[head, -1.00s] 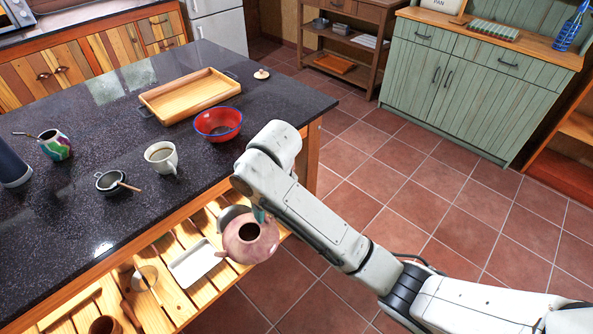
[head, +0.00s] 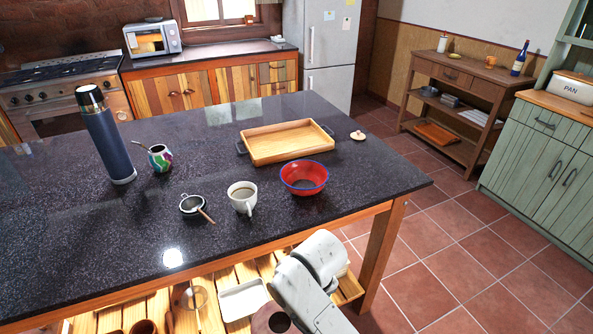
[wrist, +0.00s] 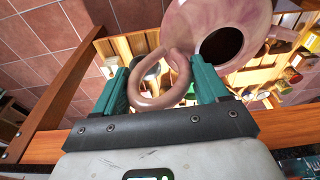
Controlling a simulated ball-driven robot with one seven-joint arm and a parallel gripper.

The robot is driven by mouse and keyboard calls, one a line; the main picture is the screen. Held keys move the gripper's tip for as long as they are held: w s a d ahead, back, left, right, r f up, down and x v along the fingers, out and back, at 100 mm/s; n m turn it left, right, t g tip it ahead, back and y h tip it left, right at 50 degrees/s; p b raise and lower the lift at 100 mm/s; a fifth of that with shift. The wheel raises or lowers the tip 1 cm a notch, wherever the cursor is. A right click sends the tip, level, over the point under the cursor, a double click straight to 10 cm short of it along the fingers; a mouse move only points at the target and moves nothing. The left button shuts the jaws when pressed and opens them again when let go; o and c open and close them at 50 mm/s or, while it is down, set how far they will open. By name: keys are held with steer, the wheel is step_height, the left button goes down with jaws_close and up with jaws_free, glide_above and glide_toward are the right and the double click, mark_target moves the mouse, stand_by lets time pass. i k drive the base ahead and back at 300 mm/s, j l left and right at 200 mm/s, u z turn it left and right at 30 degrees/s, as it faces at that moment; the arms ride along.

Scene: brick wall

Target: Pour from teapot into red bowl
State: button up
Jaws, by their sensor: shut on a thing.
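The teapot is pinkish and lidless. In the wrist view, its body (wrist: 270,22) shows a dark round opening, and its looped handle lies between the teal fingers of my gripper (wrist: 160,88), which is shut on it. In the head view, only part of the teapot (head: 272,320) shows at the bottom edge, below the counter's front edge and partly behind my arm. The red bowl (head: 304,179) with a blue rim stands on the dark counter near its right front. My gripper's fingers are hidden in the head view.
A strainer (head: 193,205), a patterned gourd cup (head: 160,158) and a tall blue flask (head: 106,135) are farther left. A slatted shelf (head: 160,305) is below.

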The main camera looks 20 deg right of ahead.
mark_target(301, 177)
steer(key=i+l+u, duration=0.1)
steer(key=l+u, duration=0.35)
steer(key=l, duration=0.7)
steer(key=l+u, duration=0.45)
steer(key=l, duration=0.65)
steer(key=k, duration=0.05)
